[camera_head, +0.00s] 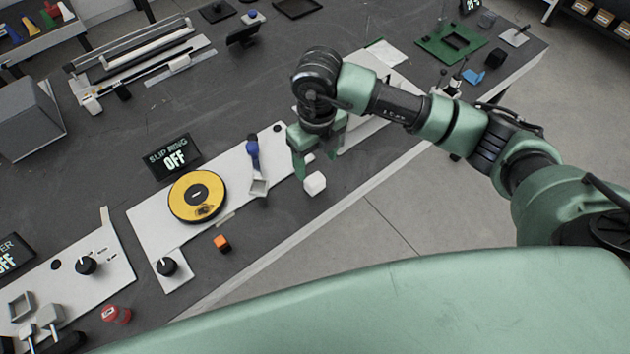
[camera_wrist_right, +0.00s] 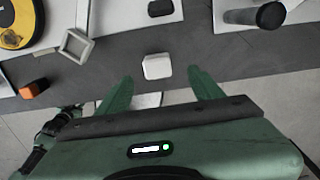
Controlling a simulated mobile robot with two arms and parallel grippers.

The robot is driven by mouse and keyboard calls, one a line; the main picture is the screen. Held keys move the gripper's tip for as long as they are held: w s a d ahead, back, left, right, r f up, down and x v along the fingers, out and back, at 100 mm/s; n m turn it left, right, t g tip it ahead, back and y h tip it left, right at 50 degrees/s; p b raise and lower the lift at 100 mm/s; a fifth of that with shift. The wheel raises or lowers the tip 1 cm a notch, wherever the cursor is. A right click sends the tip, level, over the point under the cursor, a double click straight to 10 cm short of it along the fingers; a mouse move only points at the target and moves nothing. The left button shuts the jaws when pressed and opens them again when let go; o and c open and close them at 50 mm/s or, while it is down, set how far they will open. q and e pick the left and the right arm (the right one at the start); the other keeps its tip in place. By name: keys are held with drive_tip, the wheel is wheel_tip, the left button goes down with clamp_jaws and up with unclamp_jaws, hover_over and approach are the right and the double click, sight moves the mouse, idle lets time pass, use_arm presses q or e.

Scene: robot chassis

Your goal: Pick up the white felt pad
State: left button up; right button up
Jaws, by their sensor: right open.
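The white felt pad (camera_head: 315,183) appears to be the small white block on the dark table, near its front edge. It also shows in the right wrist view (camera_wrist_right: 157,66), just ahead of and between the fingertips. My right gripper (camera_head: 317,162) points down with its green fingers spread and nothing held between them. In the head view the pad is just below and in front of the fingers. I cannot tell the exact height gap. My left gripper is not in view.
A white panel with a yellow disc (camera_head: 197,197) lies to the left. An orange cube (camera_head: 222,243) sits near the table edge. A small square frame (camera_wrist_right: 76,46) and a dark cylinder (camera_wrist_right: 268,15) flank the pad. Bare table surrounds the pad.

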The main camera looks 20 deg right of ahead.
sight(315, 179)
drive_tip(key=shift+d+f, duration=0.15)
drive_tip(key=shift+f, duration=0.25)
drive_tip(key=f, duration=0.1)
drive_tip(key=f+p, duration=0.1)
drive_tip(key=f, duration=0.1)
drive_tip(key=f+p, duration=0.1)
drive_tip(key=f, duration=0.1)
drive_tip(key=shift+s+a+f, duration=0.2)
drive_tip(key=shift+a, duration=0.15)
drive_tip(key=shift+f, duration=0.7)
drive_tip(key=c, duration=1.4)
drive_tip(key=shift+c, duration=0.2)
drive_tip(key=shift+r, duration=0.15)
wheel_tip(315, 179, up, 20)
drive_tip(key=b, duration=0.2)
drive_tip(key=shift+b, duration=0.3)
